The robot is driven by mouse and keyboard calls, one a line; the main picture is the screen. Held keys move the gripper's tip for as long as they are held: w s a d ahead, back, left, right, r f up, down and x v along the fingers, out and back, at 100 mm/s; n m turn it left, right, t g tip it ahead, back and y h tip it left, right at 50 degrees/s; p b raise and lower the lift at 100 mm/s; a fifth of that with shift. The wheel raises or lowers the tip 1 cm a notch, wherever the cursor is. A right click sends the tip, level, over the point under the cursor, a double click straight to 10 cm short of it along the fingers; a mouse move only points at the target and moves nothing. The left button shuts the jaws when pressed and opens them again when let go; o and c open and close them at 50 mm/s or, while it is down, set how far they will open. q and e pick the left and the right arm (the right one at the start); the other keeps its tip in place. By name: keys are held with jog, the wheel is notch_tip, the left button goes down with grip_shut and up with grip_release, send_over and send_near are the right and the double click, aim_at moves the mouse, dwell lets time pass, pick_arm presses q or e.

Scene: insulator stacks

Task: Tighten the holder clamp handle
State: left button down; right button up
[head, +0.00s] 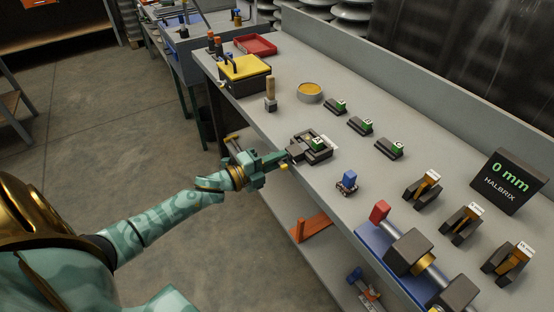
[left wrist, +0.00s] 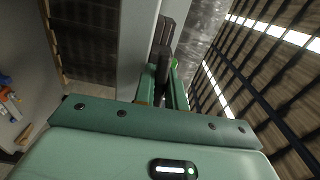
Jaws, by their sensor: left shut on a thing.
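The dark holder (head: 303,138) sits at the front edge of the grey workbench in the head view, with a green-topped block (head: 318,143) and a white tag in it. My left gripper (head: 286,156) reaches from the front to the holder's near left side. It is shut on the clamp handle, which is mostly hidden by the fingers in the head view. In the left wrist view a dark bar (left wrist: 164,50) runs up from between the green fingers (left wrist: 164,88). How tight the clamp is cannot be told. My right gripper is not in view.
Several green-topped blocks (head: 361,125) lie along the bench (head: 290,117) behind the holder. A small blue-topped piece (head: 348,180) stands to its right. A wooden-handled tool (head: 270,95), a round tin (head: 310,91) and a yellow-topped box (head: 245,69) stand to the left.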

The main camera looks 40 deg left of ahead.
pick_arm(q)
jog(key=shift+f, duration=0.1)
dwell(0.6)
jog(key=c, duration=1.5)
grip_release()
jog(key=shift+a, duration=0.1)
jog(key=p+v, duration=0.2)
jog(key=v, duration=1.4)
jog(key=shift+s+p, duration=0.25)
jog(key=shift+p, duration=0.1)
